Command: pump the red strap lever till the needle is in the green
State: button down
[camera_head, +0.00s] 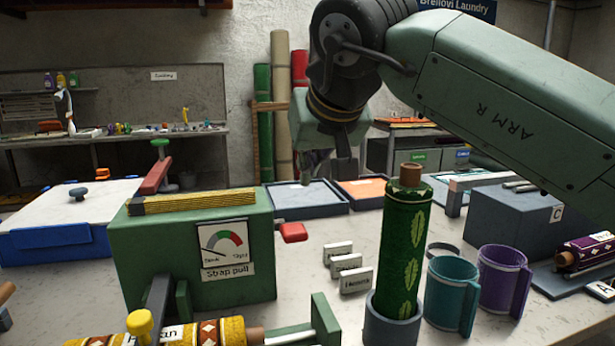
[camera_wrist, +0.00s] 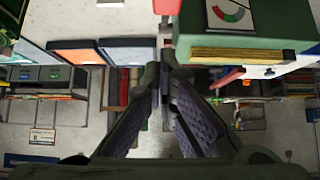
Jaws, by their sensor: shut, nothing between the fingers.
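The green strap-pull box (camera_head: 200,280) stands on the table at left, with a yellow strap (camera_head: 195,202) along its top. Its gauge (camera_head: 223,243) has grey, green and red bands; the needle is too small to read surely. A short red grip (camera_head: 293,232) sticks out from the box's right side, low over the table. A red bar (camera_head: 157,177) stands tilted behind the box. My gripper (camera_head: 328,172) is shut and empty, above and behind the red grip, apart from it. In the wrist view, the gripper (camera_wrist: 166,75) points past the box, seen upside down with its gauge (camera_wrist: 230,12).
A green patterned roll (camera_head: 407,245) stands upright in a holder right of the box. White label blocks (camera_head: 346,262) and teal and purple mugs (camera_head: 452,290) are nearby. A blue-grey tray (camera_head: 308,198) lies beneath my gripper.

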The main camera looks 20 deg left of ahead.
jog(key=p, duration=0.1)
send_over(301, 229)
jog(key=f, duration=0.5)
jog(key=shift+s, duration=0.25)
jog(key=f, duration=0.3)
jog(key=shift+w+f, duration=0.2)
jog(key=shift+f, duration=0.65)
